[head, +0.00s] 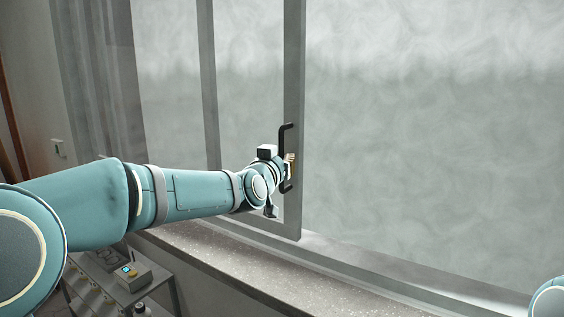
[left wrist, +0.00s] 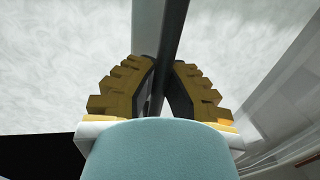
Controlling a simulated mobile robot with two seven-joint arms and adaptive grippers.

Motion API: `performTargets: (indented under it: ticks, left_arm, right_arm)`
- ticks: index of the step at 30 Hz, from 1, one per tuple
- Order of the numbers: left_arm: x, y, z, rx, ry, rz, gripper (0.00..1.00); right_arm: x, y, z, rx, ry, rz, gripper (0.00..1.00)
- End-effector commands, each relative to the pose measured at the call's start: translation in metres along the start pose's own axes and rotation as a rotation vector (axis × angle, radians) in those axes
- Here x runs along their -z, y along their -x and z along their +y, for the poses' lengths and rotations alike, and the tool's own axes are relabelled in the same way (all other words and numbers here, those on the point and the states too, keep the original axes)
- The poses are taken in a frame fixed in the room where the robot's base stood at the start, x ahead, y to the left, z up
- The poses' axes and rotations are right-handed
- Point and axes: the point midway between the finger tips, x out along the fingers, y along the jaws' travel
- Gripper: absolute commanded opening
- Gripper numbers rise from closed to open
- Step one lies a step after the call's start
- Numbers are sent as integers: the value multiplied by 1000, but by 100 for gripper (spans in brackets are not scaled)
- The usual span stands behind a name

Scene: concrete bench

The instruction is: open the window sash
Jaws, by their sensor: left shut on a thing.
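The window sash (head: 294,70) is a grey frame with a frosted pane, standing in front of the wider window. A dark bar handle (head: 287,130) is fixed upright on the sash's right stile. My left gripper (head: 289,165) is at the middle of this handle. In the left wrist view its two yellow ribbed fingers (left wrist: 160,85) are closed around the dark handle bar (left wrist: 174,40). In the head view the wrist hides part of the handle and the lower stile. Of my right arm only a teal piece shows at the lower right corner; its gripper is out of view.
A speckled stone sill (head: 250,275) runs below the window. A grey curtain (head: 100,80) hangs at the left. A small trolley (head: 110,270) with a control box (head: 133,274) stands below the left arm. The area right of the sash is clear.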

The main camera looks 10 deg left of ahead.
Motion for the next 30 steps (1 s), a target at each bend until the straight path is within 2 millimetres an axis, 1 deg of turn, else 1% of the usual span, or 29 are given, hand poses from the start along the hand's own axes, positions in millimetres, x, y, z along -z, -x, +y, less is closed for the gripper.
performTargets:
  ticks: [1,5,6,8,9,17,20,23,25,30]
  left_arm:
    - [-4,0,-3,4,0,-10,0]
    - [-4,0,-3,4,0,-10,0]
    - [-5,0,-3,4,0,-10,16]
    - [-4,0,-2,3,0,-9,37]
    - [-4,0,-2,3,0,-8,43]
    - [-2,0,-1,1,0,-3,43]
    - [-1,3,0,1,0,-2,43]
    - [0,13,-1,1,0,-1,43]
    - [0,24,-1,1,1,-2,43]
    - [0,58,-1,1,1,-1,43]
  right_arm:
    - [0,0,0,0,0,0,47]
    - [0,0,0,0,0,0,47]
    - [0,0,0,0,0,0,47]
    - [0,0,0,0,0,0,47]
    - [0,0,0,0,0,0,47]
    - [0,0,0,0,0,0,47]
    - [0,0,0,0,0,0,47]
    - [0,0,0,0,0,0,47]
    - [0,0,0,0,0,0,47]
    - [0,0,0,0,0,0,47]
